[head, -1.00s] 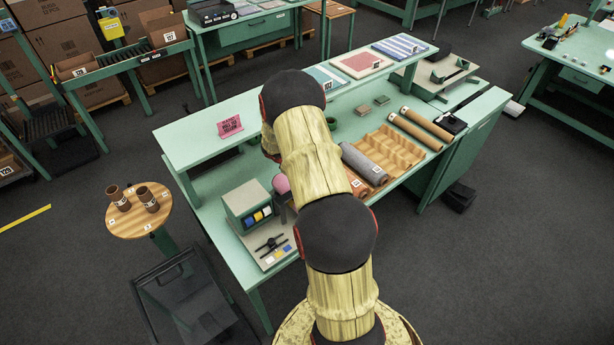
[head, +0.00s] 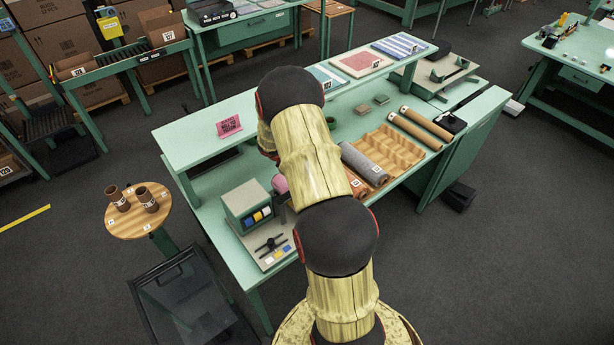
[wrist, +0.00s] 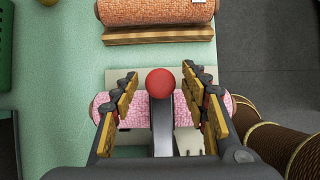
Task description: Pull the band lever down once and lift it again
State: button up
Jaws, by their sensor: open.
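The band lever (wrist: 161,125) is a dark grey arm with a red ball knob (wrist: 160,82), seen from above in the wrist view. My gripper (wrist: 159,76) is open, with one finger on each side of the knob and a gap on both sides. I cannot tell how high the fingertips are relative to the knob. A pink speckled roll (wrist: 183,106) lies crosswise beneath the lever and fingers. In the head view the pink roll (head: 280,184) shows beside the grey-green machine box (head: 246,204); my arm hides the lever and gripper there.
An orange roll (wrist: 158,12) on a wooden rack (wrist: 160,36) lies beyond the knob. A grey roll (head: 363,163) and a wooden tray (head: 388,152) lie right of my arm. A round side table (head: 129,230) holds two brown cups.

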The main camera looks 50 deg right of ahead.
jog(key=v, duration=1)
jog(key=shift+f+m, duration=0.15)
jog(key=shift+m, duration=0.15)
jog(key=s+a+r+m+t+y+b, duration=0.1)
jog(key=s+a+m+b, duration=0.4)
jog(key=a, duration=0.8)
jog(key=s+a+r+m+t+y+b, duration=0.1)
jog(key=s+a+m+b, duration=0.4)
jog(key=a+b, duration=0.6)
jog(key=s+a+r+m+t+y+b, duration=0.1)
jog(key=s+a+m+t+y+b, duration=0.2)
jog(key=s+a+b, duration=0.5)
jog(key=shift+s+a+r+m+t+y, duration=0.25)
jog(key=shift+s+a+m+t, duration=0.55)
jog(key=shift+a, duration=2.85)
jog(key=shift+w+f, duration=0.1)
